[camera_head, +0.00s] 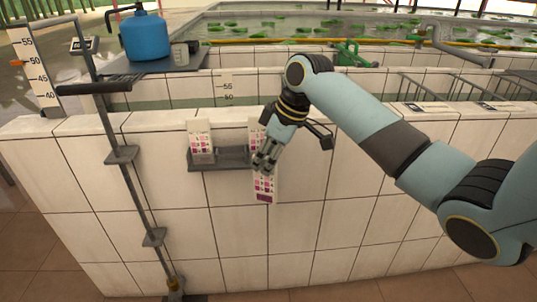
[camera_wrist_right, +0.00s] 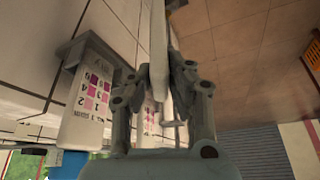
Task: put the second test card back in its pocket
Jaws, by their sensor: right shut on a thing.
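The held test card (camera_head: 264,186) is white with pink and purple squares. It hangs roughly upright at the right end of the grey pocket rack (camera_head: 219,164) on the tiled wall. My right gripper (camera_head: 265,160) is shut on its middle; the fingers hide part of it. In the right wrist view the card (camera_wrist_right: 158,45) stands nearly edge-on between the fingertips (camera_wrist_right: 160,75). Another test card (camera_head: 201,141) stands in the rack's left part, and shows in the wrist view (camera_wrist_right: 90,92). I cannot tell whether the held card touches the rack. My left gripper is not in view.
A grey pole (camera_head: 132,190) with brackets stands left of the rack. A blue bottle (camera_head: 145,37) stands on a dark shelf above. A green watering can (camera_head: 350,53) and a pond lie behind the wall. The wall's right part is clear below my right arm.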

